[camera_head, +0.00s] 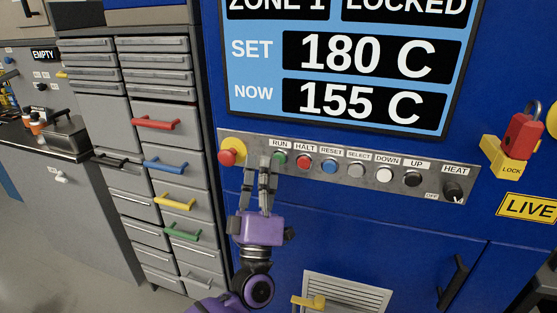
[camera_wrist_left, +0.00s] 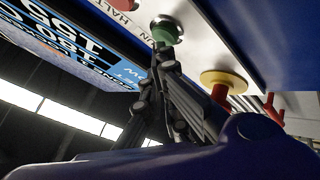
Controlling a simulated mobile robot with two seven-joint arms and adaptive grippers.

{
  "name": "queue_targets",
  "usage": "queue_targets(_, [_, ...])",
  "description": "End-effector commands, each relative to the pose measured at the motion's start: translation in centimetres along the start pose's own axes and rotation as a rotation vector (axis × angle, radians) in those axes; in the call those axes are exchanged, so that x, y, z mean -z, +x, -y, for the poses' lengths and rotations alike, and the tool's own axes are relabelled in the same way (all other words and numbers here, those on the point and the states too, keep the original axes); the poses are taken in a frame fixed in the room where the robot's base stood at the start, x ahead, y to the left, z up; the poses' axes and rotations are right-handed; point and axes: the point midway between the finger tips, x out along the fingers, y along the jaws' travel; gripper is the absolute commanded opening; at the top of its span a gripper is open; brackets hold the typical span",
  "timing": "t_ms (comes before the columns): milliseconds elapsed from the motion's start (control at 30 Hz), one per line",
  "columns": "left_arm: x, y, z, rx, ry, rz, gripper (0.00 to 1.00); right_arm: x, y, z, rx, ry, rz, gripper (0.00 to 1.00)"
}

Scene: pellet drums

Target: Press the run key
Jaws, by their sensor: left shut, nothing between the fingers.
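The run key (camera_head: 280,159) is a green round button under the RUN label on the grey key strip (camera_head: 323,178) of the blue machine. My left gripper (camera_head: 263,161) is purple with grey fingers, shut and empty, with its tips just left of the run key in the head view. In the left wrist view the green key (camera_wrist_left: 167,31) sits in a metal ring, and the fingertips (camera_wrist_left: 162,47) overlap its edge. I cannot tell whether they touch it. The key's pressed state is not clear. My right gripper is not in view.
A red knob on a yellow base (camera_head: 229,152) stands out left of the run key. The red halt key (camera_head: 303,162) is close on the right, then the blue reset key (camera_head: 330,167). The screen (camera_head: 350,62) reads LOCKED, SET 180 C, NOW 155 C. A red padlock (camera_head: 523,136) hangs at right.

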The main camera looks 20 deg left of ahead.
Motion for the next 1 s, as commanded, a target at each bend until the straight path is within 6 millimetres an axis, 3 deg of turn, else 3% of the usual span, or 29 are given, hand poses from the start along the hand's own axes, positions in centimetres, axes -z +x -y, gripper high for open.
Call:
queue_targets(533, [-0.3, 0.46, 0.32, 0.0, 0.0, -0.001, 0.0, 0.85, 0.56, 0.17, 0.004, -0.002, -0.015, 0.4])
queue_targets(1000, [-0.44, 0.62, 0.44, 0.0, 0.0, 0.0, 0.0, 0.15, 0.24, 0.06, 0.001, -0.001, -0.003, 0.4])
